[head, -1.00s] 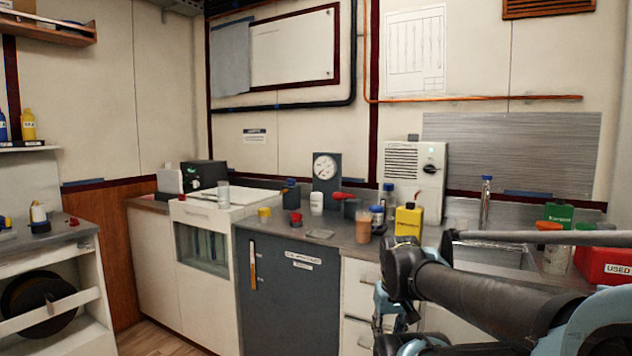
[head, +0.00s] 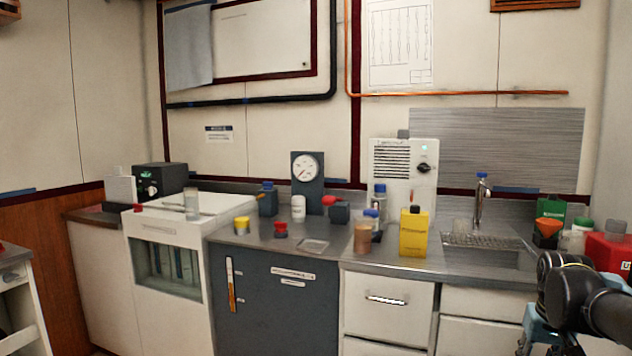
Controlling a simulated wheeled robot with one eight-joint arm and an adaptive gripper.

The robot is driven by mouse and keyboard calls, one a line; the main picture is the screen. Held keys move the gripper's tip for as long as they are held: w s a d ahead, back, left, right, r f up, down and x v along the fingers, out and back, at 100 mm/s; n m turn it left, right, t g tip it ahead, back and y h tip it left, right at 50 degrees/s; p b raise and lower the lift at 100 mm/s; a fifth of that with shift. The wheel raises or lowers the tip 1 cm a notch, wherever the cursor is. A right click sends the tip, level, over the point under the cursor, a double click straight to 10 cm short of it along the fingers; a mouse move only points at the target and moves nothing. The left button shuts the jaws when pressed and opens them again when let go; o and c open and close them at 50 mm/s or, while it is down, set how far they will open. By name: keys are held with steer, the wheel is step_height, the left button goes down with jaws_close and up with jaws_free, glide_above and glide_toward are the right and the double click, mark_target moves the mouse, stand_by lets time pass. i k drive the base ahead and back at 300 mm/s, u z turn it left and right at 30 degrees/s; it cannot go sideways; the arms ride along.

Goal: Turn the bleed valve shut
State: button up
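A dark block with a red handle (head: 332,204) stands on the counter just right of the pressure gauge (head: 305,169); it looks like the bleed valve, though no label is readable. The red handle sticks out to the left of the block. Whether the valve is open or shut cannot be told at this size. The gauge has a white round face on a dark upright panel. My arm (head: 575,297) is folded at the lower right, well away from the valve. My gripper is not in view.
A sink (head: 480,254) lies farther right.

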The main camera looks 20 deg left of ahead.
mark_target(267, 184)
steer(key=z, duration=0.75)
steer(key=k, duration=0.85)
steer(key=u, duration=1.6)
steer(key=i, duration=1)
